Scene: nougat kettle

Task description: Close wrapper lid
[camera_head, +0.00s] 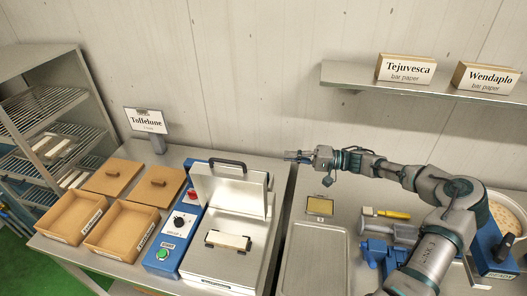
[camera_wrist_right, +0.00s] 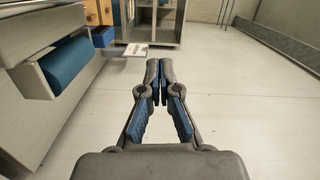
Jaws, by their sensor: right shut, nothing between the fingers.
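The wrapper (camera_head: 220,268) is a silver and blue machine on the table. Its metal lid (camera_head: 230,188) stands raised at the back, with a dark handle (camera_head: 228,163) along its top edge. A pale bar (camera_head: 228,240) lies on the flat bed under the open lid. My right gripper (camera_head: 290,156) is shut and empty, to the right of the lid at about the height of its top edge, apart from it in the picture. Its closed fingers (camera_wrist_right: 159,75) also show in the right wrist view. My left gripper is not in view.
A control panel (camera_head: 174,230) with knob and green button is on the wrapper's left. Open brown boxes (camera_head: 123,229) and loose box lids (camera_head: 157,186) lie left of it. An empty metal tray (camera_head: 312,262) is at right. A wall shelf (camera_head: 420,82) holds two signs.

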